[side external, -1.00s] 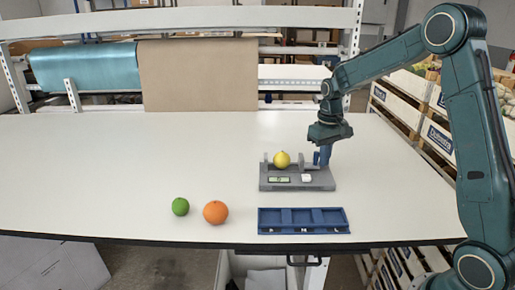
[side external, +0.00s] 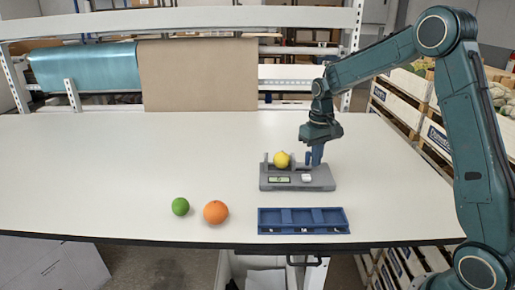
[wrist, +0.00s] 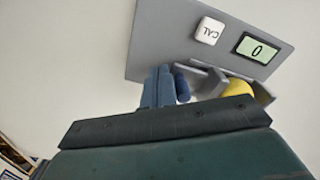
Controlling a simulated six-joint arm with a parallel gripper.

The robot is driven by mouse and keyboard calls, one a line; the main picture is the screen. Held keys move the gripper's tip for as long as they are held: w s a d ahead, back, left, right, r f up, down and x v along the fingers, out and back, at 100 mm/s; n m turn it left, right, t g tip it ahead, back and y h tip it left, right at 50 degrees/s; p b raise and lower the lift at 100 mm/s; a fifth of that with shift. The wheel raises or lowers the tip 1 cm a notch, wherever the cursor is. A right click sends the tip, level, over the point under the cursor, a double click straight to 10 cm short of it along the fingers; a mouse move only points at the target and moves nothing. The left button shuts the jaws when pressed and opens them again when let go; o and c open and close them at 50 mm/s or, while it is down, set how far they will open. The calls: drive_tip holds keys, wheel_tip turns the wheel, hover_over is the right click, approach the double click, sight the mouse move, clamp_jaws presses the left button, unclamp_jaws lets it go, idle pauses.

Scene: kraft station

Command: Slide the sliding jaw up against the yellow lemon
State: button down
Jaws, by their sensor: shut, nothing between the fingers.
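The yellow lemon (side external: 282,160) sits on the grey measuring device (side external: 325,184), by the upright at its left end. The grey sliding jaw (wrist: 205,82) with its blue handle (side external: 309,157) is just right of the lemon in the side view. In the wrist view the jaw is close beside the lemon (wrist: 238,88); I cannot tell if they touch. My gripper (side external: 317,160) is shut and empty, fingers pointing down at the handle's right side. The fingers (wrist: 158,86) look against or very near the handle. The display (wrist: 257,48) reads 0.
A white CAL button (wrist: 209,31) is on the device's front. A blue three-compartment tray (side external: 303,210) lies in front of the device, near the table edge. A green lime (side external: 180,206) and an orange (side external: 215,212) lie to the left. The table's left side is clear.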

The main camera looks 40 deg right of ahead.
drive_tip(key=shift+w+a, duration=0.65)
idle(1.0)
drive_tip(key=shift+s+d, duration=0.3)
idle(0.5)
drive_tip(key=shift+r, duration=0.15)
wheel_tip(320, 180, up, 7)
idle(1.0)
idle(0.3)
drive_tip(key=s+a+r+n+t, duration=0.1)
drive_tip(key=s+a+r, duration=0.3)
drive_tip(key=s, duration=0.2)
drive_tip(key=s+a+r+n+t, duration=0.1)
drive_tip(key=s+a+r+t, duration=0.1)
drive_tip(key=s+a+r, duration=0.4)
drive_tip(key=s+a+f+t, duration=0.1)
drive_tip(key=s+f, duration=0.1)
drive_tip(key=s, duration=0.5)
drive_tip(key=s+a+f+n+t, duration=0.1)
drive_tip(key=s+a+f, duration=0.1)
drive_tip(key=s, duration=0.5)
drive_tip(key=shift+s+a+f+t, duration=0.2)
drive_tip(key=shift+a+f+t, duration=0.05)
drive_tip(key=shift+f+t, duration=0.05)
